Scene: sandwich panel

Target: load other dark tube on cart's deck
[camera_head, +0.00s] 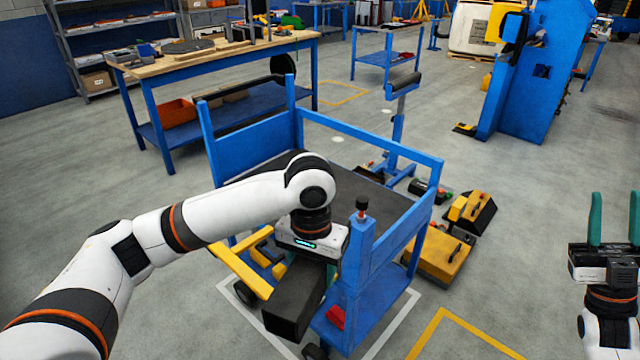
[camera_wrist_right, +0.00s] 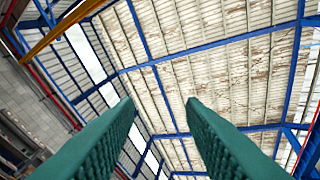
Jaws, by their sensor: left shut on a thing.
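The cart (camera_head: 433,170) is a blue frame with raised rails and a dark deck (camera_head: 365,192). A dark square tube (camera_head: 292,305) juts over the cart's near side, its open end towards me. My left gripper (camera_head: 308,258) reaches down at the near edge of the deck and is shut on this tube; its fingers are mostly hidden. I cannot tell whether the tube touches the deck. My right gripper (camera_head: 612,220) is at the far right, away from the cart. Its teal fingers point up, open and empty, also in the right wrist view (camera_wrist_right: 165,105).
A yellow handle (camera_head: 240,270) and a blue post with a dark knob (camera_head: 362,205) stand at the cart's near side. Yellow and black cases (camera_head: 440,255) lie right of it. A roller stand (camera_head: 403,85) and a workbench (camera_head: 220,50) are behind.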

